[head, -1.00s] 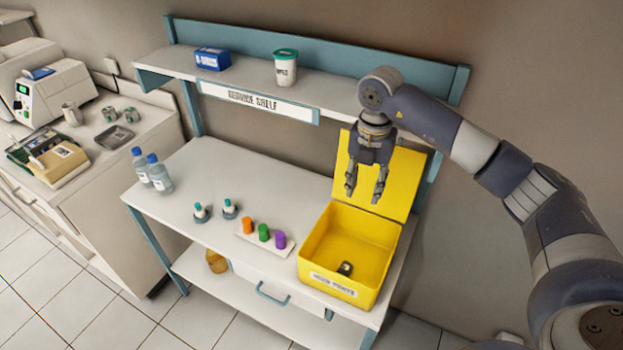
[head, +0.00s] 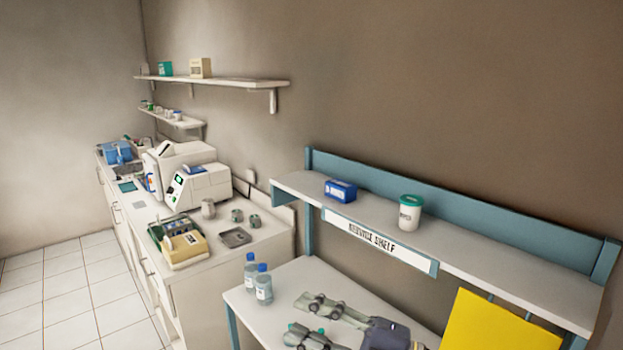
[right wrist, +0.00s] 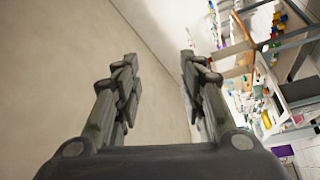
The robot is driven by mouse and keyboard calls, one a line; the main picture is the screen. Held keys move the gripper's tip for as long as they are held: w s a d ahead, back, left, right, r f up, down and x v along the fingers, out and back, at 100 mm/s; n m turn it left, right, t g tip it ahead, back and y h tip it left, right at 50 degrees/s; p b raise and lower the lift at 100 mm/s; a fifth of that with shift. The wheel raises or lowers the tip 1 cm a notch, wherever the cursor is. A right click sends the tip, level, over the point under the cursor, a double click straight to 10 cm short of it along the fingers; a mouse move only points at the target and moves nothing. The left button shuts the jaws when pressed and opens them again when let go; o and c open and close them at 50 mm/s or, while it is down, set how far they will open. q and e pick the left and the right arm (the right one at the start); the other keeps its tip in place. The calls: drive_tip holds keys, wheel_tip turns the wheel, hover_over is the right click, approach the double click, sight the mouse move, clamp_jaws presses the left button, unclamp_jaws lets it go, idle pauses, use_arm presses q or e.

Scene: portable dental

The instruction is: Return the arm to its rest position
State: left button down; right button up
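My right gripper (head: 298,318) is low at the bottom of the head view, in front of the white table top (head: 290,284), with its fingers pointing left. Its two fingers are spread apart. In the right wrist view the gripper (right wrist: 160,60) is open with nothing between the fingers, facing a plain wall. The dark wrist (head: 385,335) shows at the bottom edge; most of the arm is out of view. My left gripper is not in view.
Two blue-capped bottles (head: 263,285) stand on the table just left of the gripper. A shelf above holds a blue box (head: 340,190) and a green-lidded white jar (head: 410,212). A yellow lid (head: 490,325) stands at the lower right. A counter with machines (head: 197,186) is at left.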

drive_tip(key=w+d+f+m+t+h, duration=0.1)
drive_tip(key=w+d+m+t+h, duration=0.3)
drive_tip(key=d+m+t+h, duration=1.05)
drive_tip(key=s+d+f+m+g+h, duration=0.25)
drive_tip(key=f+m+g, duration=0.2)
drive_tip(key=f, duration=0.35)
drive_tip(key=s+d+f+m+g+h, duration=0.2)
drive_tip(key=s+d+f+m+g, duration=0.15)
drive_tip(key=f+m, duration=0.35)
drive_tip(key=s+f+g, duration=0.5)
drive_tip(key=s+f, duration=0.2)
drive_tip(key=s, duration=0.4)
drive_tip(key=s+f+g, duration=0.5)
drive_tip(key=s+f, duration=0.2)
drive_tip(key=s, duration=0.3)
wheel_tip(320, 180, down, 33)
drive_tip(key=s+n+g+b, duration=0.1)
drive_tip(key=s+g+b, duration=0.15)
drive_tip(key=b, duration=0.25)
drive_tip(key=s+d+f+b, duration=0.3)
drive_tip(key=s+f, duration=1.3)
drive_tip(key=f, duration=0.2)
drive_tip(key=shift+s+y, duration=0.25)
drive_tip(key=shift+y, duration=0.05)
